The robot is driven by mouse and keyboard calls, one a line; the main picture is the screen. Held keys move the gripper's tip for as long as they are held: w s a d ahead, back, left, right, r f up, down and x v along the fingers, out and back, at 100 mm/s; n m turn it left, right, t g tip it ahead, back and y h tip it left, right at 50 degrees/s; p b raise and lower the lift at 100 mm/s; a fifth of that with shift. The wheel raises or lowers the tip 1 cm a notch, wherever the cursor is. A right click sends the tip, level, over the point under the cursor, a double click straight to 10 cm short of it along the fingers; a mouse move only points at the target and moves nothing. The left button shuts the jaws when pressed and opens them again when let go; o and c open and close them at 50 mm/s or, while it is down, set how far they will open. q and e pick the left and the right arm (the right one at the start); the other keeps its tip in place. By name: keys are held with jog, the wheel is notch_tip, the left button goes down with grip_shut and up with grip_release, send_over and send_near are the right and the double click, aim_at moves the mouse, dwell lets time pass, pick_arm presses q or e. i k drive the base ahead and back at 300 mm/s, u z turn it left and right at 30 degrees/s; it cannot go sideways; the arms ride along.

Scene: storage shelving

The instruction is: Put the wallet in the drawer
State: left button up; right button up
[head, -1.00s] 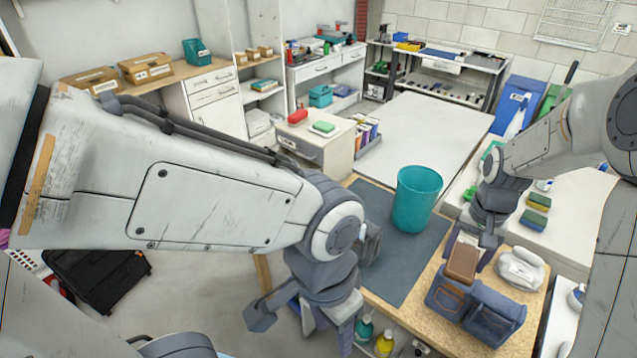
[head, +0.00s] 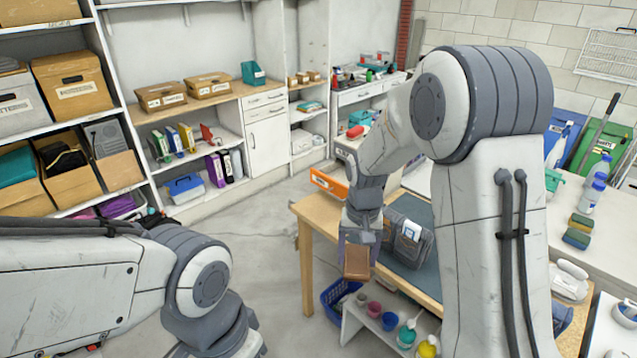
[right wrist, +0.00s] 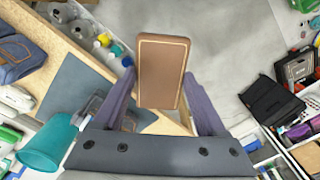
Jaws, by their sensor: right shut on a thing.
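The wallet is a brown, flat, rectangular block with a light line near its edge. My right gripper (head: 357,250) is shut on the wallet (head: 357,264) and holds it clear of the table, by its left front side. In the right wrist view the wallet (right wrist: 162,70) sits between the purple fingers, with floor and table edge below. White drawer fronts show on the cabinet at the back wall (head: 266,99) and on the unit to its right (head: 355,96); they look shut. I cannot tell which drawer is meant. My left gripper is out of the head view.
The wooden table (head: 306,208) bears a grey bag-like object (head: 412,238) close to my right gripper. A blue basket (head: 338,300) and low shelf stand below. Floor at left is open.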

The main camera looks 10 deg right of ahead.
aim_at(344, 178)
jog(key=u, duration=0.3)
jog(key=i, duration=1.2)
jog(key=z, duration=0.45)
